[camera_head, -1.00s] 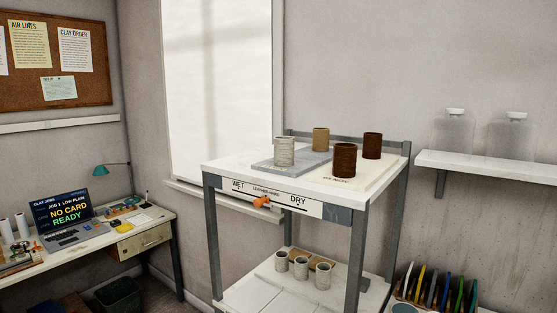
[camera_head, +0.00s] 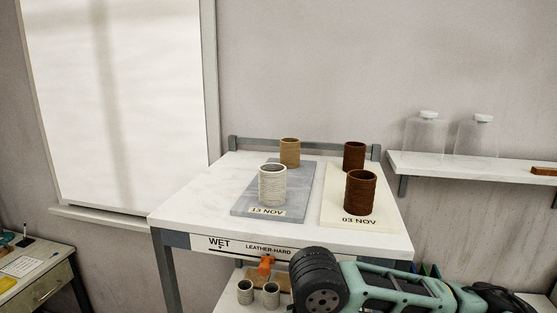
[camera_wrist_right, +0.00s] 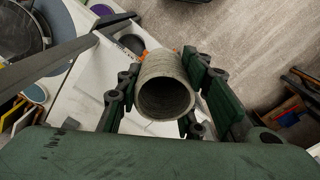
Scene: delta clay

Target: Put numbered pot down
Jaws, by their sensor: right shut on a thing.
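In the right wrist view, my right gripper (camera_wrist_right: 158,84) is shut on a grey clay pot (camera_wrist_right: 166,65). The pot's open round mouth faces the camera, with dark finger pads on both sides. No number shows on it. In the head view, my right arm crosses the lower right, in front of the rack; the gripper and held pot are not visible there. The rack top (camera_head: 190,188) carries a grey slab (camera_head: 243,203) labelled 13 NOV with a pale pot (camera_head: 272,186) and a tan pot (camera_head: 290,153). My left gripper is out of view.
A cream slab (camera_head: 331,195) labelled 03 NOV holds two brown pots (camera_head: 360,192). Two grey pots (camera_head: 245,291) show on the lower shelf. An orange pointer (camera_head: 266,265) sits on the WET scale. Bare top remains left of the grey slab. A wall shelf (camera_head: 470,168) holds jars.

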